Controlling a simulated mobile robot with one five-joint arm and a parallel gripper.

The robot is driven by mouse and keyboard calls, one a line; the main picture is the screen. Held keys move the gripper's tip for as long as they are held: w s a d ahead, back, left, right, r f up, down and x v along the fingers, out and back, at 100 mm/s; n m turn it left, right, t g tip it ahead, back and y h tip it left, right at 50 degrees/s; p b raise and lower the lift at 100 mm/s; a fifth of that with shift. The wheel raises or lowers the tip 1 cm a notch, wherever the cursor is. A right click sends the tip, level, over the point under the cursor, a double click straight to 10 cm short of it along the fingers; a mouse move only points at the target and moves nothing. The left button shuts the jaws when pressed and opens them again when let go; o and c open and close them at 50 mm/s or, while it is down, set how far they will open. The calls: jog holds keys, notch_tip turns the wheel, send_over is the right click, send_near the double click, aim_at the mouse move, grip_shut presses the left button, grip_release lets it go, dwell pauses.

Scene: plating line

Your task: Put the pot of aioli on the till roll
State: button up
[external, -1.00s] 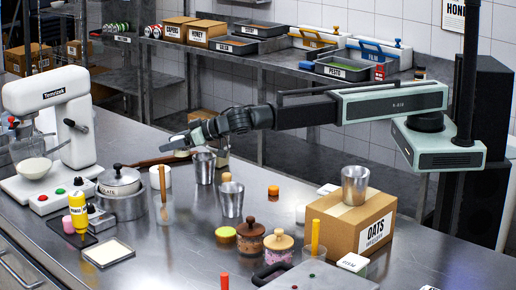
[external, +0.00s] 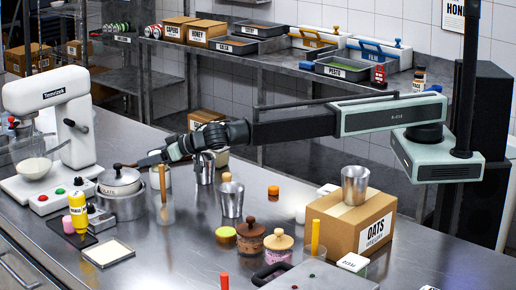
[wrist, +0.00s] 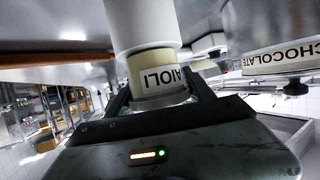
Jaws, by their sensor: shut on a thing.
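The pot of aioli (wrist: 158,74), a cream pot with its label upside down in the wrist view, is between the fingers of my gripper (wrist: 162,98). My gripper is shut on it. A white cylinder that looks like the till roll (wrist: 140,24) lines up with the pot in the wrist view, its edge meeting the pot; I cannot tell if they touch. In the external view my gripper (external: 155,157) is right above the white roll (external: 160,178), and the pot is too small or hidden to make out.
A saucepan labelled CHOCOLATE (external: 120,180) stands left of the roll, and a clear jar with a wooden stick (external: 163,207) in front. Metal cups (external: 231,200) stand to the right. The stand mixer (external: 50,135) is further left.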

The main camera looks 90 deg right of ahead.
jog(key=o, duration=1.4)
jog(key=shift+s+r, duration=0.1)
jog(key=p+v, duration=0.4)
jog(key=v, duration=0.7)
jog(key=shift+s+a+r+p, duration=0.1)
jog(key=shift+s+r+p, duration=0.05)
jog(key=shift+s+p, duration=0.2)
